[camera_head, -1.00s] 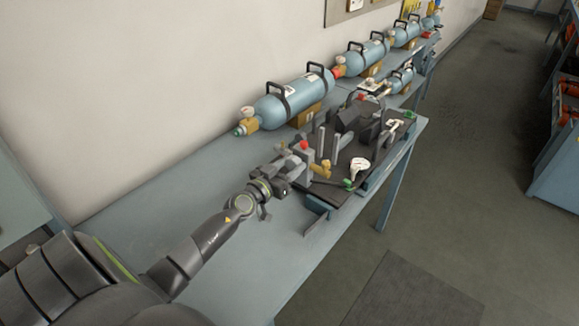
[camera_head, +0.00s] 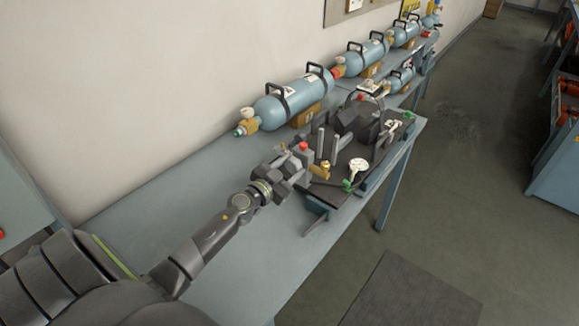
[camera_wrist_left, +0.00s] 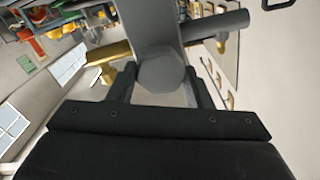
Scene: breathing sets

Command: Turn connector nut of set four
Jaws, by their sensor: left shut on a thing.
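A grey hexagonal connector nut (camera_wrist_left: 162,73) fills the middle of the left wrist view, on the end of a grey body. My left gripper (camera_wrist_left: 163,88) is shut on this nut, with one dark finger on each side. In the head view my left gripper (camera_head: 291,169) is at the near left end of the black set board (camera_head: 335,187). The nut is hidden there behind the gripper. A brass fitting (camera_head: 323,167) and a red knob (camera_head: 303,146) are just beyond the gripper. My right gripper is in neither view.
A large blue cylinder (camera_head: 296,103) with black handles lies behind the board near the wall. A white gauge (camera_head: 358,165) sits on the board. The near left part of the bench (camera_head: 165,195) is clear.

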